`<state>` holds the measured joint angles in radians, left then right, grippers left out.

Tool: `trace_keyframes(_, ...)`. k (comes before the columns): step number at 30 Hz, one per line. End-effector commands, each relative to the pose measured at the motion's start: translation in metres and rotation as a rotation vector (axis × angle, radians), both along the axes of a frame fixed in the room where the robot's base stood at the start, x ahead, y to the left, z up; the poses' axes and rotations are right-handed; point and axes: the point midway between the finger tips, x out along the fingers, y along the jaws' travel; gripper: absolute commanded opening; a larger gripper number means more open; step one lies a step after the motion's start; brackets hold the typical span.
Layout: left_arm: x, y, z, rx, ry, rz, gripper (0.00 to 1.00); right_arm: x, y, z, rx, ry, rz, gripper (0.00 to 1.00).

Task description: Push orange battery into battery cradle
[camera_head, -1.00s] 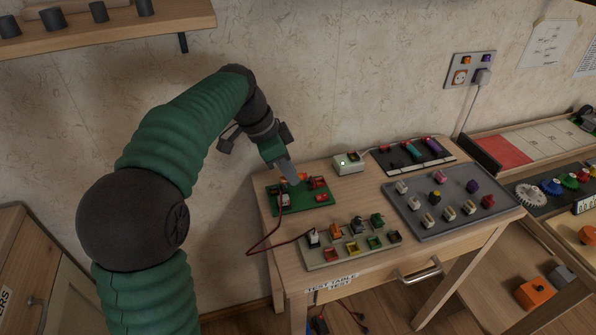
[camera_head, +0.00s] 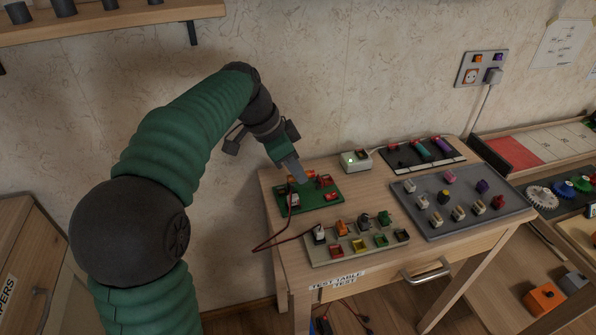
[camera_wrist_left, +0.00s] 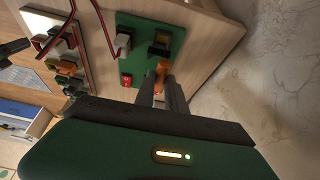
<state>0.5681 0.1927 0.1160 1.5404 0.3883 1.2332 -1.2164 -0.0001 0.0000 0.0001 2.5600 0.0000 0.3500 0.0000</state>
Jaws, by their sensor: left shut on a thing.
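My left gripper (camera_head: 299,179) reaches down over the green board (camera_head: 327,196) at the table's back left. Its fingers (camera_wrist_left: 163,92) are close together. The orange battery (camera_wrist_left: 161,67) shows at the fingertips in the left wrist view, held between them. A black cradle-like holder (camera_wrist_left: 160,46) lies on the board just beyond the battery. I cannot tell how far the battery sits in it, as the fingers hide part of it. My right gripper is not in view.
A grey strip of coloured parts (camera_head: 325,257) lies in front. A grey tray (camera_head: 462,229) stands to the right.

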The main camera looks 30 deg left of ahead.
Motion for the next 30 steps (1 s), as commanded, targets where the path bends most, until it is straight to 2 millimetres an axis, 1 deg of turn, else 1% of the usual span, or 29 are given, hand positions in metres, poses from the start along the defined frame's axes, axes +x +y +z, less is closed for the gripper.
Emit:
trace_keyframes(14,0.000,0.002,0.000,-0.003,-0.002,0.003,0.00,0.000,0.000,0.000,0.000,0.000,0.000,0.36)
trace_keyframes(30,-0.001,-0.014,0.000,0.003,0.006,0.000,0.00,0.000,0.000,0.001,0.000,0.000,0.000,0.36)
